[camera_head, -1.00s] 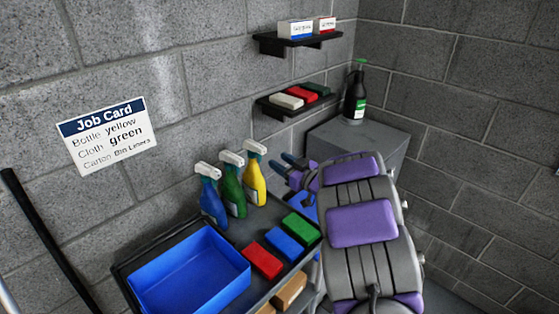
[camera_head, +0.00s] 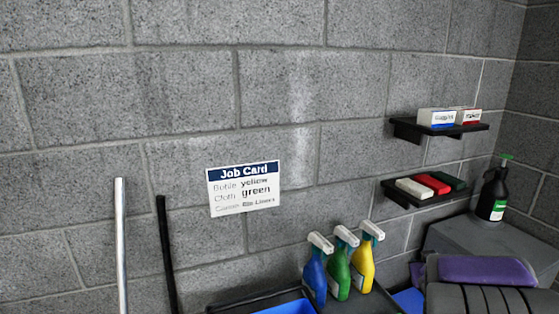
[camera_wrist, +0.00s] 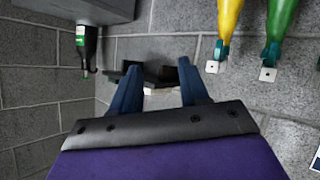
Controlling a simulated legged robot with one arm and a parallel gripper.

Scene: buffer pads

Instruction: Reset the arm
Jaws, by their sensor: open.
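My gripper (camera_wrist: 158,92) shows in the wrist view with its two blue fingers apart and nothing between them. In the head view the fingers are out of frame, and only part of my purple and grey arm shows at the lower right. The job card (camera_head: 244,188) on the wall reads bottle yellow, cloth green, carton bin liners. Blue (camera_head: 315,275), green (camera_head: 338,270) and yellow (camera_head: 364,265) spray bottles stand upright in a row on the dark cart. In the wrist view, which looks upside down, the yellow (camera_wrist: 229,20) and green (camera_wrist: 280,22) bottles are at the upper right.
A blue tray (camera_head: 284,307) shows at the bottom edge. A lower shelf (camera_head: 400,196) holds white, red and dark green blocks; an upper shelf (camera_head: 408,130) holds two cartons. A dark bottle (camera_head: 492,195) stands on a grey cabinet (camera_head: 480,237). Two poles (camera_head: 121,245) lean at left.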

